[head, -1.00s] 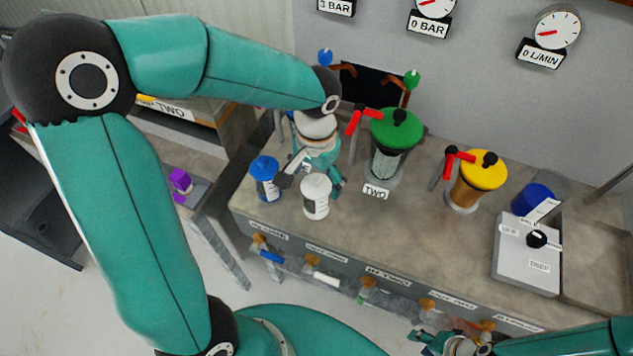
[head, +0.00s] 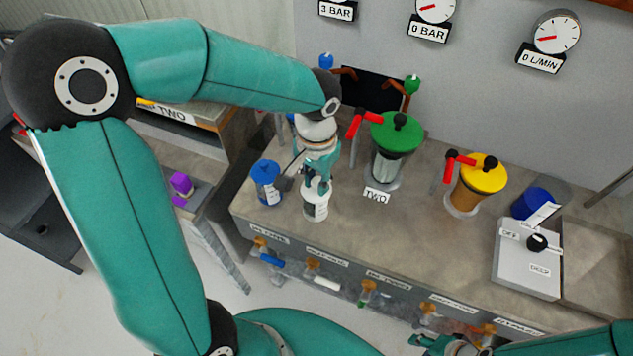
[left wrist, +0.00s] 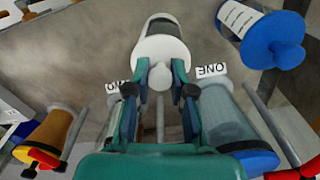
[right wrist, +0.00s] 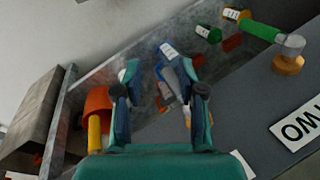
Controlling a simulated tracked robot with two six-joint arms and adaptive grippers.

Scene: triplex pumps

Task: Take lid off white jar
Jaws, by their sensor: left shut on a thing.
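The white jar (head: 316,208) stands on the bench beside the blue-lidded jar (head: 267,185). It also shows in the left wrist view (left wrist: 165,27), with its white lid (left wrist: 160,50) and lid knob (left wrist: 160,76). My left gripper (head: 318,187) is over the jar from above, its fingers shut on the lid knob in the left wrist view (left wrist: 160,80). The lid appears seated on the jar; any small gap is hidden. My right gripper (right wrist: 160,88) is open and empty, low at the bench front.
The green-lidded vessel (head: 392,150) and yellow-lidded vessel (head: 478,180) stand to the right, with red-handled valves. A grey box with a black knob (head: 527,262) is further right. Taps with orange knobs line the bench front. Bare bench top (head: 400,225) lies right of the jar.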

